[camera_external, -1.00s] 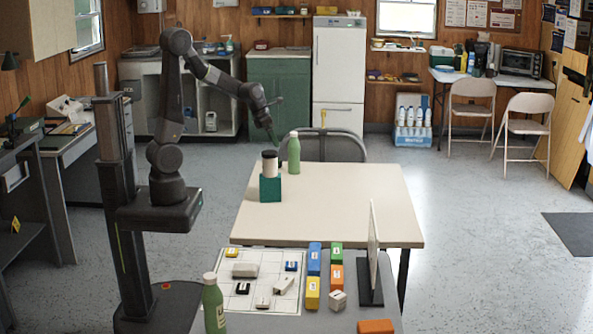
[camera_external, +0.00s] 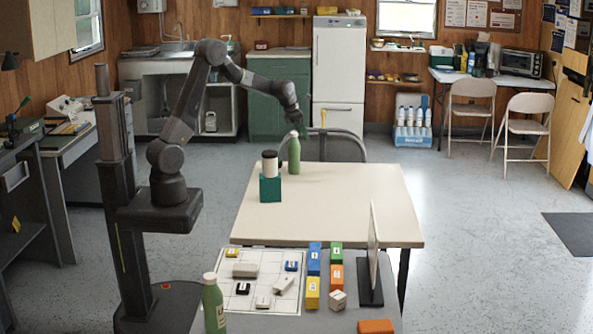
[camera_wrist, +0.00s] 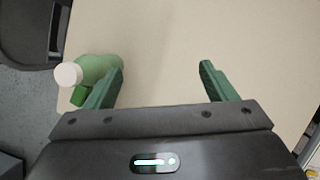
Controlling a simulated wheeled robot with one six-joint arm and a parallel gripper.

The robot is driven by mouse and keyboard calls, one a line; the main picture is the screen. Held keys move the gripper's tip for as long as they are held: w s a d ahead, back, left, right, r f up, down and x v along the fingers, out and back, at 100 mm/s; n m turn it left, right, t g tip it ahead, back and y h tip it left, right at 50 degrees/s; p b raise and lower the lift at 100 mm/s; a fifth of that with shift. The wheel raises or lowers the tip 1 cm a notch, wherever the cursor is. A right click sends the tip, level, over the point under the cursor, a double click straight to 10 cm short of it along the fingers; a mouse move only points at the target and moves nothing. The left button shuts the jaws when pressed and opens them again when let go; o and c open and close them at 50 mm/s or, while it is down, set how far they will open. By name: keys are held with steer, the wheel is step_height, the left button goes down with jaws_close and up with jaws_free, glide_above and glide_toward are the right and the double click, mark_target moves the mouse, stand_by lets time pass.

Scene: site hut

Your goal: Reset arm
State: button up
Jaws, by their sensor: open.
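My gripper (camera_external: 301,130) hangs over the far part of the cream table (camera_external: 340,215), close to the top of a green bottle with a white cap (camera_external: 293,157). In the wrist view my gripper (camera_wrist: 162,70) is open, with its two green fingers apart and only bare table between them. The green bottle (camera_wrist: 97,68) shows there to the left, outside the jaws and partly behind the left finger. I cannot tell whether that finger touches it.
A white cup with a dark top (camera_external: 270,165) stands on a teal block (camera_external: 270,188) on the table. A dark chair (camera_external: 338,147) is at the far edge. The near table holds a grid sheet, coloured blocks, an upright panel (camera_external: 374,240) and another green bottle (camera_external: 213,305). The cream table's right half is clear.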

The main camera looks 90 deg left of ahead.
steer(key=w+a+f, duration=0.3)
steer(key=a+f, duration=0.1)
steer(key=a, duration=0.5)
steer(key=w+a+f+n, duration=0.1)
steer(key=w+a+f, duration=0.2)
steer(key=a, duration=0.7)
step_height(320, 180, down, 2)
steer(key=shift+f, duration=0.15)
stand_by(0.6)
